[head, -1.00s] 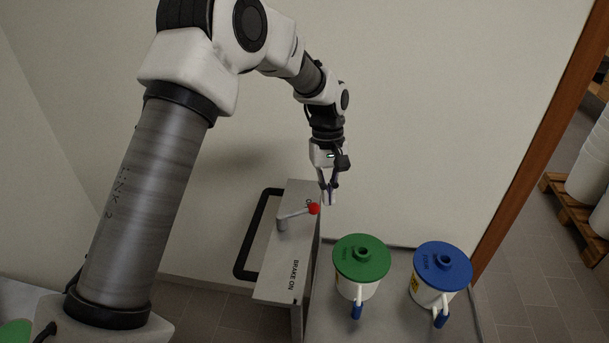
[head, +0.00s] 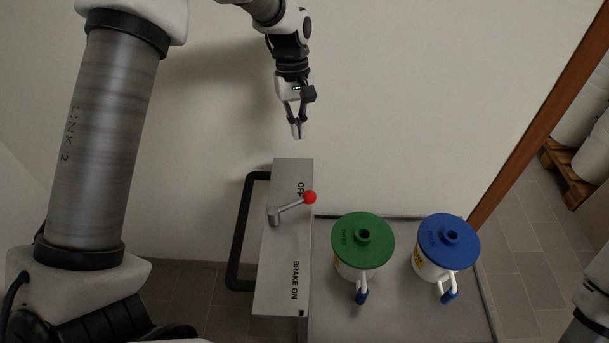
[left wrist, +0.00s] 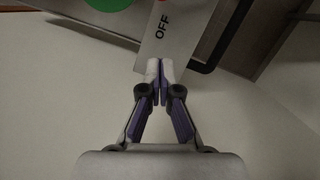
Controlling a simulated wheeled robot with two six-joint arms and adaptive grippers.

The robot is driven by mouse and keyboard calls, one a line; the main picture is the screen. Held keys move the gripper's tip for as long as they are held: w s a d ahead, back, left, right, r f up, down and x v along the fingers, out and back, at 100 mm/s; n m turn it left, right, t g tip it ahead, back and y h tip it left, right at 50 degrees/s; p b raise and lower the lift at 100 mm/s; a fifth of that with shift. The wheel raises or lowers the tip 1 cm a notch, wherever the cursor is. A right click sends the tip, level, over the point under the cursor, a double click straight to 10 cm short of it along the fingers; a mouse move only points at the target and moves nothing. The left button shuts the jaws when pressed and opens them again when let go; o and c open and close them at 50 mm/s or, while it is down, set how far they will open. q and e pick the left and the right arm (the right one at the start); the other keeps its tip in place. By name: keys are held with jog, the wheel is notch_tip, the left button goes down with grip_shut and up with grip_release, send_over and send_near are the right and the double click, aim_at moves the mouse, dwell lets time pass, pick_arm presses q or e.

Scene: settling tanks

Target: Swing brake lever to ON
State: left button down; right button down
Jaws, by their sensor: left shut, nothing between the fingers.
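The brake lever (head: 290,209) is a short grey arm with a red ball knob (head: 310,197) at its end. It sits on a light grey panel (head: 283,245) marked OFF at the far end and BRAKE ON at the near end. The lever points right and a little away, with its knob near the OFF lettering. My left gripper (head: 298,136) is shut and empty, beyond the panel's OFF end and apart from the lever. In the left wrist view the shut fingertips (left wrist: 160,68) show against the panel's OFF end (left wrist: 165,32); the knob is mostly cut off at the top edge.
A green-lidded jug (head: 345,269) and a blue-lidded jug (head: 427,270) stand on a grey surface (head: 400,318) right of the panel. A black handle bar (head: 236,240) runs along the panel's left. A wall stands behind; a wooden post (head: 530,120) is at right.

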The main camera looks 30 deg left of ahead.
aim_at(294, 205)
pick_arm(q)
jog(key=p+x, duration=0.2)
jog(key=x, duration=0.7)
jog(key=shift+s+f, duration=0.1)
jog(key=shift+s+d+f+p, duration=0.7)
jog(key=shift+s+d+p, duration=0.3)
jog(key=shift+s+p, duration=0.05)
jog(key=shift+s+d, duration=0.35)
jog(key=shift+s, duration=0.05)
jog(key=shift+w+f, duration=0.1)
jog(key=shift+a, duration=0.1)
